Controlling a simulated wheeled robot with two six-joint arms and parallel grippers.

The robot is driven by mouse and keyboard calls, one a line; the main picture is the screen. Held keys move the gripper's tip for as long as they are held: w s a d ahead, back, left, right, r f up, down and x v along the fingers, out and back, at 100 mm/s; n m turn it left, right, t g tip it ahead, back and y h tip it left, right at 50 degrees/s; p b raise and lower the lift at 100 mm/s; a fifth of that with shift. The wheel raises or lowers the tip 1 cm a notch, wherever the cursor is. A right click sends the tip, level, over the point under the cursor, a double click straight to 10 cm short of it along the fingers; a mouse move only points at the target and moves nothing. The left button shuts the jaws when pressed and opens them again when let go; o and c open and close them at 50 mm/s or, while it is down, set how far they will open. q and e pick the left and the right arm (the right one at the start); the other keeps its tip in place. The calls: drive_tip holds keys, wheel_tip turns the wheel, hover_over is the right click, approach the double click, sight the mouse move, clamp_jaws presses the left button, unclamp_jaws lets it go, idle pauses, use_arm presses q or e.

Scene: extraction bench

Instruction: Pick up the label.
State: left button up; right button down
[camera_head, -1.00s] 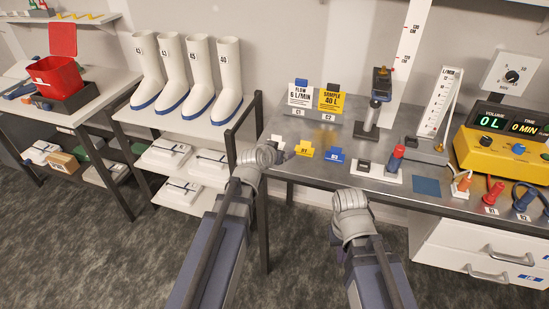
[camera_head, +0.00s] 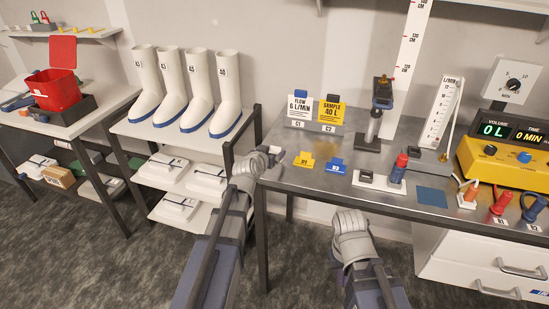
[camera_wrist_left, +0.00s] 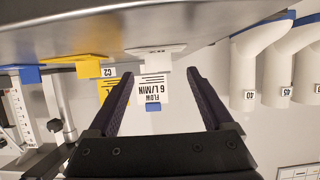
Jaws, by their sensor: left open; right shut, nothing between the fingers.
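The white label card reading "FLOW 6 L/MIN" (camera_head: 300,106) stands upright with a blue tab in slot C1 of a stand. The yellow card "SAMPLE 40 L" (camera_head: 331,112) stands in slot C2 beside it. My left gripper (camera_head: 275,153) is at the bench's left front edge, low in front of the cards. In the left wrist view, which is upside down, its fingers (camera_wrist_left: 160,75) are open and empty.
A yellow piece D1 (camera_head: 304,160) and a blue piece D2 (camera_head: 335,166) lie on the bench (camera_head: 400,212). A switch box with a red-topped part (camera_head: 398,168) is to their right. White boots (camera_head: 224,95) stand on a rack to the left.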

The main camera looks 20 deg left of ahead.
sight(276, 150)
use_arm(q)
drive_tip(key=x, duration=0.2)
drive_tip(key=b+x, duration=0.1)
drive_tip(key=shift+w+d+f, duration=0.1)
drive_tip(key=shift+w+f, duration=0.1)
drive_tip(key=shift+f, duration=0.35)
drive_tip(key=shift+r, duration=0.1)
drive_tip(key=shift+c, duration=0.2)
clamp_jaws()
wheel_tip(276, 150, up, 10)
drive_tip(key=p, duration=0.9)
drive_tip(key=shift+p, duration=0.4)
drive_tip(key=shift+s, duration=0.15)
